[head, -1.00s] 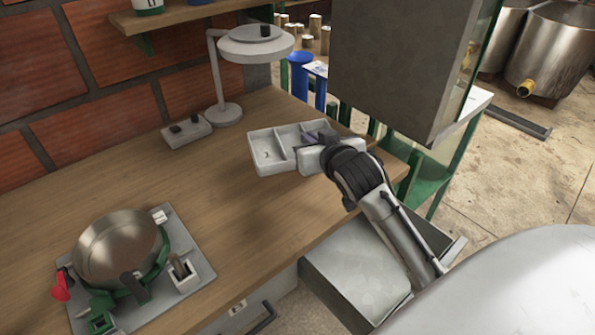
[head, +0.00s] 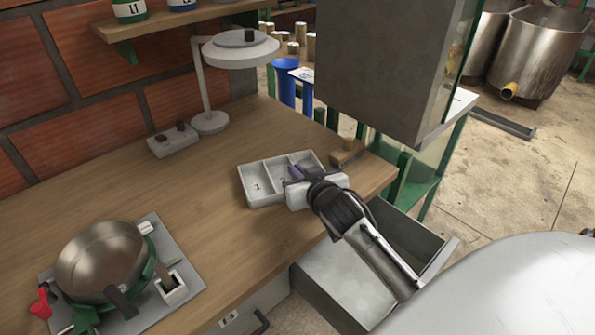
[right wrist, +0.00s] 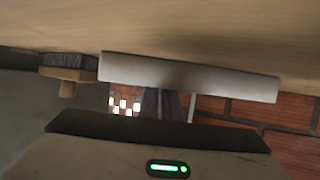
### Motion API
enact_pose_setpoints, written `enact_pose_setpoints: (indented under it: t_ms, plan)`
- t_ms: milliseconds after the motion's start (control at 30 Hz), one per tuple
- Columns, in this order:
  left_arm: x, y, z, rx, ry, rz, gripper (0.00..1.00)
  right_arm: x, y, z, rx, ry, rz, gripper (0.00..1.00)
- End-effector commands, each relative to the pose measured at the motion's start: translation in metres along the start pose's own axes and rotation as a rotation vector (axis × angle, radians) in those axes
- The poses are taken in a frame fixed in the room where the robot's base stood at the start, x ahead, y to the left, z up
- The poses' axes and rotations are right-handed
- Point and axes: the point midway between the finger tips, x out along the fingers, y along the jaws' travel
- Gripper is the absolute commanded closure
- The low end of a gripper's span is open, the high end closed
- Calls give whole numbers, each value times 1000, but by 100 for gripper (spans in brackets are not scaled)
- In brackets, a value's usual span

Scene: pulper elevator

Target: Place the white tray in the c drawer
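The white tray (head: 262,198) has three compartments and stands near the front edge of the wooden workbench in the head view. My right gripper (head: 298,174) is at its right part, its dark fingers over the tray wall, seemingly shut on it; the fingertips are partly hidden. In the right wrist view the tray (right wrist: 190,77) shows as a pale bar across the fingers. I cannot tell whether it touches the bench. An open grey metal drawer (head: 325,285) juts out below the bench edge, partly behind my right arm; no letter is readable. My left gripper is out of view.
A wooden-handled brush (head: 347,150) lies behind the tray at the bench's right end. A lamp (head: 211,122) and small switch box (head: 172,140) stand at the back. A metal pan device (head: 105,265) sits left. A grey cabinet (head: 385,65) hangs over the right end.

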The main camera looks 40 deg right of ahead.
Motion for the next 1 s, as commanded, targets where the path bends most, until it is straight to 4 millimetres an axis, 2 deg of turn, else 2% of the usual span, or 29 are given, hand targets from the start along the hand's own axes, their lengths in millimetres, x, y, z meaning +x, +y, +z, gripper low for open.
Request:
enact_pose_setpoints:
  t_ms: [33,100,467,567,800,1000]
  plan:
    - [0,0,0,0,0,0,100,0,0,0,0,-1,0,87]
    - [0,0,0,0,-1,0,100,0,0,0,0,-1,0,78]
    - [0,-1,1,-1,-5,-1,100,-3,0,-4,-1,0,-1,78]
    - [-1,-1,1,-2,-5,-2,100,-16,0,-2,1,-2,-1,78]
    - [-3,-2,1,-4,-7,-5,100,-68,0,-3,2,-2,-1,78]
    - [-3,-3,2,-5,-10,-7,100,-104,0,-2,1,-2,0,78]
